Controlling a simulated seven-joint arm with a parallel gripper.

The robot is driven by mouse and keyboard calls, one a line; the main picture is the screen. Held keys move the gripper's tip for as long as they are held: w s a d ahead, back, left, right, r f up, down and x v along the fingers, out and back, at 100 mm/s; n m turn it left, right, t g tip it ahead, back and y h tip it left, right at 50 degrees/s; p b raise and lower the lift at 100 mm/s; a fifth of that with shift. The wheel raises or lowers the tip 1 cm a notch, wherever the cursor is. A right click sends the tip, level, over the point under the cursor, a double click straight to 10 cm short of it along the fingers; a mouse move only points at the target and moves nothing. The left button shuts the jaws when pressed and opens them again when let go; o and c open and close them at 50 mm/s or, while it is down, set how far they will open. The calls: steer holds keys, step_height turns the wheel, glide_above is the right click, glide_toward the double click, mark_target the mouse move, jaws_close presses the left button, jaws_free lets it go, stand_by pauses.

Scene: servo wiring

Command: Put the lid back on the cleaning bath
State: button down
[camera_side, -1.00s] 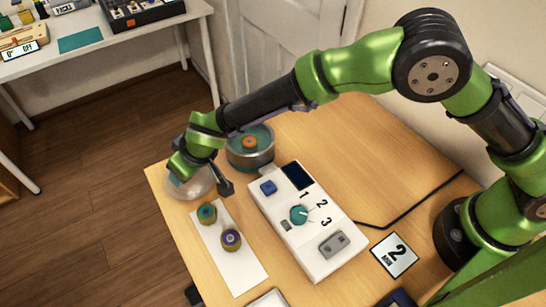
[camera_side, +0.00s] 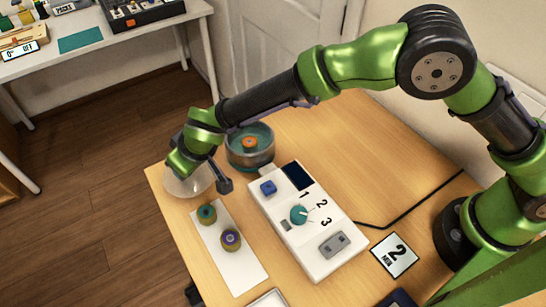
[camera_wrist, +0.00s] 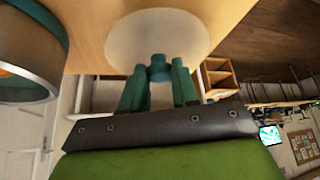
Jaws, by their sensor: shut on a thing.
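The lid is a pale, translucent disc (camera_side: 192,184) at the left corner of the table, left of the bath; the wrist view shows it too (camera_wrist: 150,33), with a teal knob. My gripper (camera_wrist: 158,75) is shut on that knob, and in the side view my gripper (camera_side: 184,165) partly covers the lid. The lid looks slightly above the table. The cleaning bath (camera_side: 248,163) is a round grey vessel with a teal inside, uncovered, with an orange-topped part in it. Part of the bath shows at the left of the wrist view (camera_wrist: 42,88).
A white control box (camera_side: 315,240) with a teal dial stands right of the bath. A white strip (camera_side: 240,271) holds two round parts in front of the lid. A card marked 2 (camera_side: 394,255) lies at the right. The table behind the box is clear.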

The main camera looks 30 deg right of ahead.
step_height(320, 180, up, 8)
steer(key=shift+w, duration=0.1)
steer(key=w+d+r+m, duration=0.25)
steer(key=w+d, duration=0.25)
steer(key=d, duration=0.4)
steer(key=s+d+r+n, duration=0.2)
steer(key=d, duration=0.6)
steer(key=s+n, duration=0.1)
steer(key=s+a+n+y, duration=0.1)
steer(key=n, duration=0.1)
steer(key=s+n+g, duration=0.1)
steer(key=s, duration=0.1)
steer(key=shift+a+f+n+y, duration=0.15)
steer(key=shift+f+n+y, duration=0.1)
steer(key=shift+y, duration=0.15)
steer(key=shift+f, duration=3.1)
steer(key=shift+f, duration=0.15)
steer(key=c, duration=0.8)
jaws_free()
